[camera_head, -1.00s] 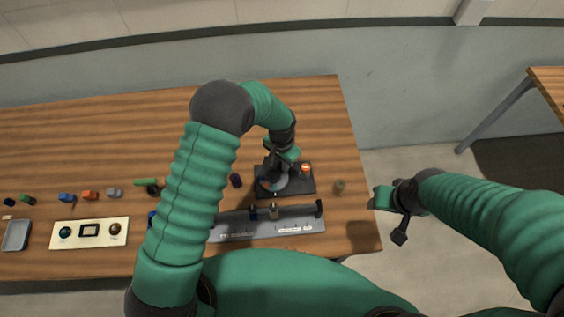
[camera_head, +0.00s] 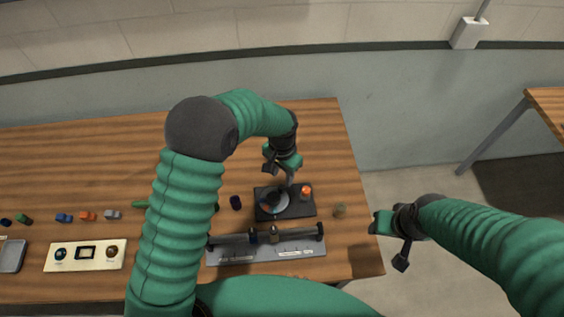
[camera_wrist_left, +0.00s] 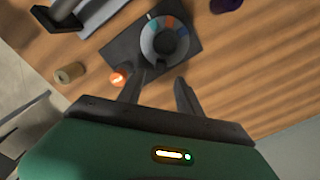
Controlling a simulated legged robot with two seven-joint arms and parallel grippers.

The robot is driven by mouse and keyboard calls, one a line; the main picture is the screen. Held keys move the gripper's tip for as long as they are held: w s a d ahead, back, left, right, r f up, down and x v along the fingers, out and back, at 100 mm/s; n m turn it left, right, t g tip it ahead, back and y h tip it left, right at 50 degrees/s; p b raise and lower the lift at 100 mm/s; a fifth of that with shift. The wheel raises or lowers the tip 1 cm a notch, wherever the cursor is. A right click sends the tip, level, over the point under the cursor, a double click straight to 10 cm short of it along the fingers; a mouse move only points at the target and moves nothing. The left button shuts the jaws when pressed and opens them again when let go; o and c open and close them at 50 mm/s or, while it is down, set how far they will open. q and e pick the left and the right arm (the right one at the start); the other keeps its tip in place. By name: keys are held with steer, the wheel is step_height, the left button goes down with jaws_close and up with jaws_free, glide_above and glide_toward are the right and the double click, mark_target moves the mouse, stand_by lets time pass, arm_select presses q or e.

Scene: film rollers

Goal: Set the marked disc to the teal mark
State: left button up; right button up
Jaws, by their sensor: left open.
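The disc (camera_head: 272,202) sits on a dark square base (camera_head: 298,207) near the table's right end. In the left wrist view the disc (camera_wrist_left: 147,44) is a pale ring around a dark centre knob (camera_wrist_left: 165,43), with teal, orange and blue marks along its far side. The teal mark (camera_wrist_left: 152,25) is at the ring's upper left. My left gripper (camera_head: 280,174) is open and empty, above and behind the base. In the wrist view its fingertips (camera_wrist_left: 158,80) are apart, short of the disc. My right gripper (camera_head: 392,240) hangs beyond the table's right edge; its jaw state is unclear.
A grey rail fixture (camera_head: 270,253) lies in front. The table behind is clear.

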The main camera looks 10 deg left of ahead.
arm_select(q)
step_height(320, 180, up, 9)
steer(key=shift+s+a+r, duration=0.1)
stand_by(0.4)
steer(key=s+a+n+t, duration=0.1)
steer(key=s+a+n, duration=0.2)
steer(key=s+a, duration=0.2)
steer(key=s+a+n+t, duration=0.1)
steer(key=s+a+n, duration=0.2)
steer(key=s, duration=0.8)
steer(key=a, duration=0.2)
steer(key=shift+s+a+t, duration=0.15)
steer(key=shift+a+t, duration=0.15)
steer(key=shift+a, duration=0.05)
